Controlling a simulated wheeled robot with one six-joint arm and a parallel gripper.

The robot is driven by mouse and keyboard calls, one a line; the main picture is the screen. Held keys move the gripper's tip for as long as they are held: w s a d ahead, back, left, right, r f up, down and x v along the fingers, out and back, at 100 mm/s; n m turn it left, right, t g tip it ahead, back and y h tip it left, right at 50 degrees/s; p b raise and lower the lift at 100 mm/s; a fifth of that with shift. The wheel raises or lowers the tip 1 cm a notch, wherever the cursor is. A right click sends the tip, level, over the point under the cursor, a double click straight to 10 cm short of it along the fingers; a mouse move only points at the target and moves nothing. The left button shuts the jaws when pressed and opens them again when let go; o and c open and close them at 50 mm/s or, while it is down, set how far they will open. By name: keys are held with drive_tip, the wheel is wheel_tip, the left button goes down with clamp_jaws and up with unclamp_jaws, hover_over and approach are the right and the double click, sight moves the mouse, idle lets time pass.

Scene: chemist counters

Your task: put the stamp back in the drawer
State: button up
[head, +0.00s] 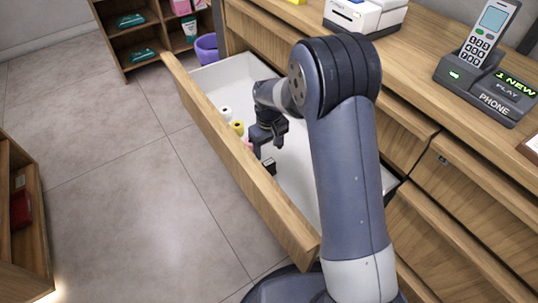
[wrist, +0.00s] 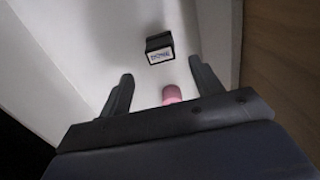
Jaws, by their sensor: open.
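The drawer (head: 215,120) is pulled out from the wooden counter; it has a wooden front and a white inside. A small black stamp (head: 269,165) with a white lettered label is inside it, and it also shows in the wrist view (wrist: 159,43) against the white drawer interior. My gripper (head: 267,146) is inside the drawer's outline, close to the stamp. In the wrist view my two fingers (wrist: 161,72) are spread apart, with nothing between their tips; the stamp is beyond them. I cannot tell the exact gap to it.
White (head: 226,112) and yellow (head: 237,127) small items sit in the drawer, and a pink item (wrist: 171,94) shows near my fingers. A phone (head: 485,70) stands on the counter. A purple bin (head: 206,47) is behind the drawer. The floor to the left is clear.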

sight(269, 162)
drive_tip(key=shift+r+p, duration=0.4)
drive_tip(key=shift+r, duration=1.8)
